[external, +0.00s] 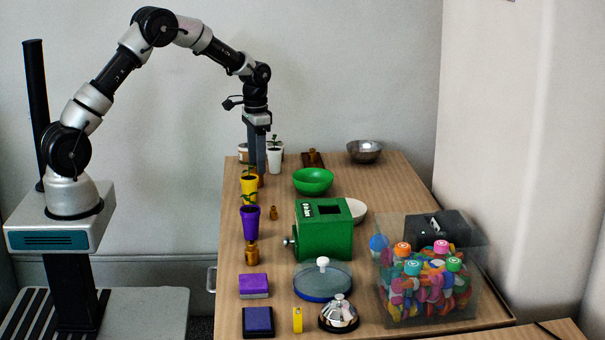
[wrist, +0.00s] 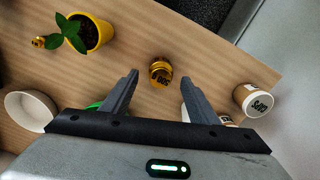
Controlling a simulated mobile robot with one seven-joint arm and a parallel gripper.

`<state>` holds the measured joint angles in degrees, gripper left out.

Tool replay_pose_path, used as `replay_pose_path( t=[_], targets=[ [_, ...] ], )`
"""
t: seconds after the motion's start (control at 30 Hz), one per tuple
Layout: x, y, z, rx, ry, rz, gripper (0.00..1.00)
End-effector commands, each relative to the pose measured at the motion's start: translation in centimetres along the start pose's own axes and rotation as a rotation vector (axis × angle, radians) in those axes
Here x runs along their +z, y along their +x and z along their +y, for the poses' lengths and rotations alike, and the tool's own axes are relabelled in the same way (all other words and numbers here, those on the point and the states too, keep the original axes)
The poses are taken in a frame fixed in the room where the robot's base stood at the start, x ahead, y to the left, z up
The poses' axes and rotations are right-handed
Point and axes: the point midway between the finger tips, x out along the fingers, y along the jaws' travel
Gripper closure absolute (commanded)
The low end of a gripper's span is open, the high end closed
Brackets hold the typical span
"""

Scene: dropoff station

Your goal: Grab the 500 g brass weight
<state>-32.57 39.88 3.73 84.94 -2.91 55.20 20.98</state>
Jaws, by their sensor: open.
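A brass weight (wrist: 160,72) stands on the table in the wrist view, with dark marking that looks like an upside-down 500. My gripper (wrist: 159,78) is open and empty, its two grey fingers appearing on either side of the weight in that view. I cannot tell how far above it the fingertips are. In the external view my gripper (external: 256,168) points straight down at the far left of the table, and a brass weight (external: 261,181) shows partly hidden beside the yellow pot. Other brass weights stand nearer (external: 251,254) and by the purple pot (external: 273,213).
A yellow plant pot (wrist: 91,34) stands close to the weight on one side, a labelled paper cup (wrist: 252,100) on the other. A white potted plant (external: 275,159) and green bowl (external: 313,181) are near. A wooden tray (external: 306,163) holds brass pieces. A green box (external: 323,240) stands mid-table.

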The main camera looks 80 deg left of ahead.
Motion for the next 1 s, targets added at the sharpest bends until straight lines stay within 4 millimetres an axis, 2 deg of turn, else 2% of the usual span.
replay_pose_path(
  t=[0.27, 0.53, 0.87, 1.0],
  targets=[
    [0.3, 4.3, -0.1, 0.001, 0.0, -0.003, 0.45],
    [0.2, 4.6, -0.1, 0.0, 0.0, -0.001, 0.45],
    [0.2, 4.6, -0.1, 0.0, 0.0, -0.001, 1.0],
    [0.2, 4.5, -0.1, 0.0, 0.0, 0.001, 1.0]
  ],
)
